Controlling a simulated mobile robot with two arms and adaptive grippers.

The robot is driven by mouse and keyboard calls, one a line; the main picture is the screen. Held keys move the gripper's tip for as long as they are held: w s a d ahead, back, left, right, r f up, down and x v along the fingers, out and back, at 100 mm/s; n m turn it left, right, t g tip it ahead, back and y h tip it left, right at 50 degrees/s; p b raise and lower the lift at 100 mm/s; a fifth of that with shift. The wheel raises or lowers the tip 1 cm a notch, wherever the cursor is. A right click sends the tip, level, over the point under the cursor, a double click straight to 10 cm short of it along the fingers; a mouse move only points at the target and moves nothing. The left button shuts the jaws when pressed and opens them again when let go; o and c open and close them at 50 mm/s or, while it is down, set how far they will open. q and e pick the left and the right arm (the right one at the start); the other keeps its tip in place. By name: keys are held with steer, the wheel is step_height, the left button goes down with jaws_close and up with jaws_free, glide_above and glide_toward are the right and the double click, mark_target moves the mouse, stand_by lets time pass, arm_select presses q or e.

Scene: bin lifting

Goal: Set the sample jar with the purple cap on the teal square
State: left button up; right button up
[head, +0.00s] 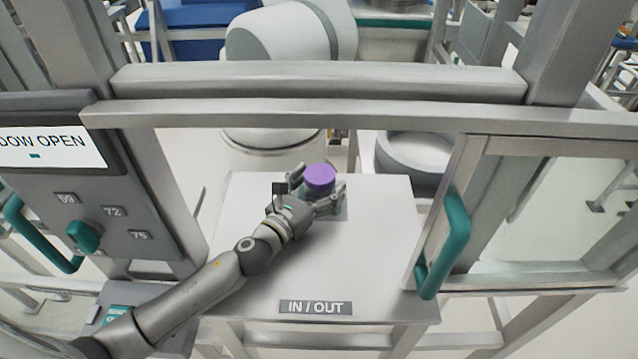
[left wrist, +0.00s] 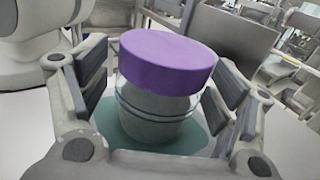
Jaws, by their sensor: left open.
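The sample jar with the purple cap (head: 320,178) stands upright on the white table. In the left wrist view the jar (left wrist: 158,105) has a clear, greyish body under its wide purple cap. A teal square (left wrist: 195,138) shows under and around the jar's base; in the head view it is mostly hidden by the gripper and jar. My left gripper (head: 318,194) is open around the jar. In the left wrist view its fingers stand on both sides of the jar, with gaps visible between pads and jar. My right gripper is not in view.
The white table (head: 250,265) is otherwise clear, with an IN / OUT label (head: 315,307) at its front edge. A grey window frame (head: 330,115) spans above my arm. A teal door handle (head: 445,245) stands at right. A control panel (head: 100,215) is at left.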

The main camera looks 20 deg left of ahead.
arm_select(q)
steer(key=shift+r, duration=0.1)
steer(key=shift+r, duration=0.15)
steer(key=b+v, duration=0.2)
steer(key=v, duration=0.8)
steer(key=shift+s+f+b, duration=0.2)
steer(key=shift+b, duration=0.2)
steer(key=shift+s+a+r, duration=0.2)
steer(key=shift+s+a, duration=0.1)
steer(key=shift+s, duration=0.5)
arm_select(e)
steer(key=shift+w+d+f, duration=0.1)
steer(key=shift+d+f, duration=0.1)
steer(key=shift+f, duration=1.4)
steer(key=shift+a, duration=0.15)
